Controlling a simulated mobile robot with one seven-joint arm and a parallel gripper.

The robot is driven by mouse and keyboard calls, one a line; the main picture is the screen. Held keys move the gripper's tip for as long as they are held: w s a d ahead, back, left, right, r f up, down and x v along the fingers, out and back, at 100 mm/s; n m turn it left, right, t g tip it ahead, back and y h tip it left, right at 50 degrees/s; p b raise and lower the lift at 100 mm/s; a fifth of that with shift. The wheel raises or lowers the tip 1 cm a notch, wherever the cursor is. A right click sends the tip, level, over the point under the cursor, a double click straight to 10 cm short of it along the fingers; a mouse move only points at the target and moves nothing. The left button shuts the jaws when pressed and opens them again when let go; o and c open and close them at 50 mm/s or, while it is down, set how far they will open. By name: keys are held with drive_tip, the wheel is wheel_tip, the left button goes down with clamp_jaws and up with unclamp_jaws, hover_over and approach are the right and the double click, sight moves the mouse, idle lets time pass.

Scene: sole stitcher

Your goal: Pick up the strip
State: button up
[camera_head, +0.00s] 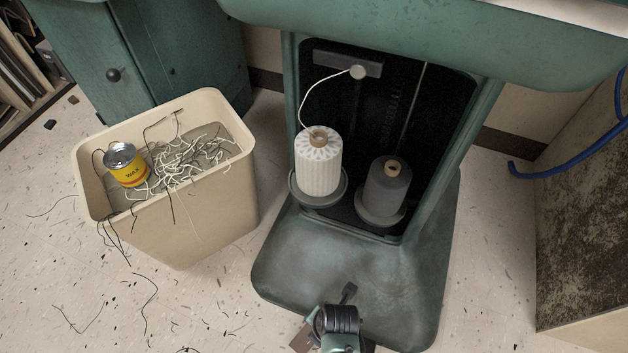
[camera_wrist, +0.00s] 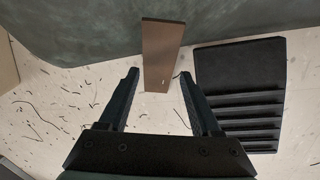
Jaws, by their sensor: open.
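The strip (camera_wrist: 162,52) is a flat brown piece in the wrist view. It stands out against the green machine base, with its near end over the pale floor. I cannot tell whether it leans on the base or lies flat. My gripper (camera_wrist: 159,74) is open, with one dark finger on each side of the strip's near end. Most of the strip is beyond the fingertips. Nothing is held. In the head view my arm's end shows at the bottom, and the fingers are not clearly seen there. A small brown patch beside it may be the strip.
A black ribbed pedal (camera_wrist: 240,85) is close to the right of the strip. The green machine base (camera_head: 340,270) stands over the floor. A beige bin (camera_head: 200,225) with thread scraps and a wax tin (camera_head: 126,168) is to the left. Two spools (camera_head: 318,165) stand in the machine's cavity.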

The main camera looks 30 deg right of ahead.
drive_tip(key=shift+w+f+b, duration=0.2)
drive_tip(key=shift+f+b, duration=0.7)
drive_tip(key=shift+b, duration=0.05)
drive_tip(key=shift+w+f+b, duration=0.2)
drive_tip(key=shift+f+b, duration=0.75)
drive_tip(key=shift+b, duration=0.05)
drive_tip(key=shift+w+f+b, duration=0.2)
drive_tip(key=shift+f+b, duration=0.7)
drive_tip(key=shift+b, duration=0.05)
clamp_jaws()
